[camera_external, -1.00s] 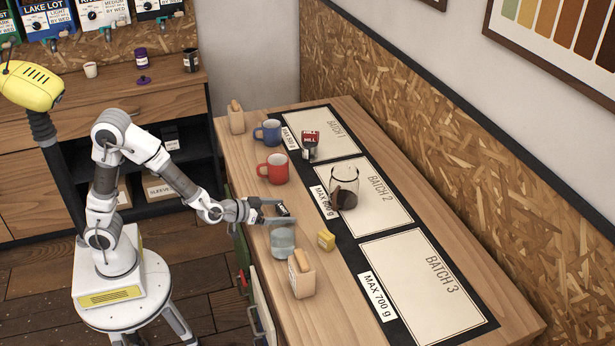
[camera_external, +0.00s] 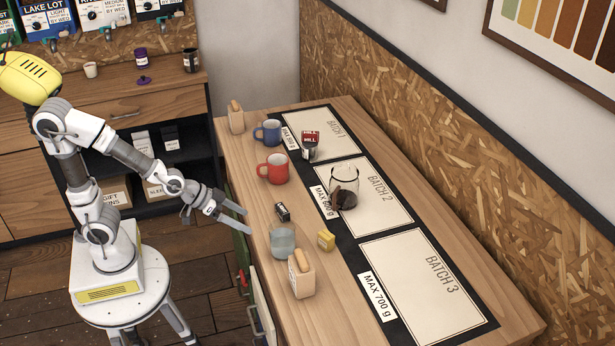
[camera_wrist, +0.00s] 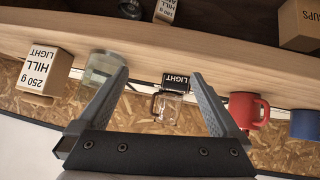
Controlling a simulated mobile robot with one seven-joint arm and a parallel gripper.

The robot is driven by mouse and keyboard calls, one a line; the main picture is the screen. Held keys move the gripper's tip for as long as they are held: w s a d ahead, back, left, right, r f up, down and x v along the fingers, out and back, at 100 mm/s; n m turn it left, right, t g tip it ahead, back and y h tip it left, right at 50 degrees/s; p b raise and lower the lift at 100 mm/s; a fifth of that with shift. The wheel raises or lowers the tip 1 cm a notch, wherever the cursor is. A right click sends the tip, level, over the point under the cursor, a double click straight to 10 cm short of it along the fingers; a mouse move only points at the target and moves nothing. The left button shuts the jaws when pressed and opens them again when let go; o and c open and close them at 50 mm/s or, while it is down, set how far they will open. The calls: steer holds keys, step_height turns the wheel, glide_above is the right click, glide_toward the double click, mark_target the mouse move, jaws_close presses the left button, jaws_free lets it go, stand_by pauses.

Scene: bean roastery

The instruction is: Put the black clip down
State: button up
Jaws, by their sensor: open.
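The black clip (camera_external: 282,212) rests on the wooden counter, between the red mug and a glass jar. In the wrist view the black clip (camera_wrist: 176,82) shows a white "LIGHT" label and sits beyond my fingertips. My gripper (camera_external: 246,221) is open and empty at the counter's near edge, to the left of the clip and apart from it. In the wrist view my gripper (camera_wrist: 160,76) has its two fingers spread wide with nothing between them.
The red mug (camera_external: 273,169) and blue mug (camera_external: 268,132) are farther back. A glass vessel (camera_external: 345,176) stands on Batch 2. The Batch 3 panel (camera_external: 425,285) is bare.

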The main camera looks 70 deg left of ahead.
steer(key=s+a+r+g, duration=0.1)
steer(key=s+a+r, duration=0.1)
steer(key=s, duration=0.4)
steer(key=s+a+r+g+y, duration=0.1)
steer(key=s+a+r, duration=0.1)
steer(key=s+a, duration=0.2)
steer(key=s+a+r+g, duration=0.1)
steer(key=s+a+r, duration=0.2)
steer(key=s, duration=0.4)
steer(key=shift+s+a+y, duration=0.1)
steer(key=shift+s+y, duration=0.2)
steer(key=shift+s, duration=0.1)
steer(key=shift+c, duration=0.6)
steer(key=shift+w+a+f+g, duration=0.15)
steer(key=shift+w+g, duration=0.1)
steer(key=shift+g, duration=0.15)
steer(key=shift+c, duration=1.2)
steer(key=shift+s, duration=0.35)
steer(key=shift+c, duration=1)
steer(key=shift+w, duration=0.15)
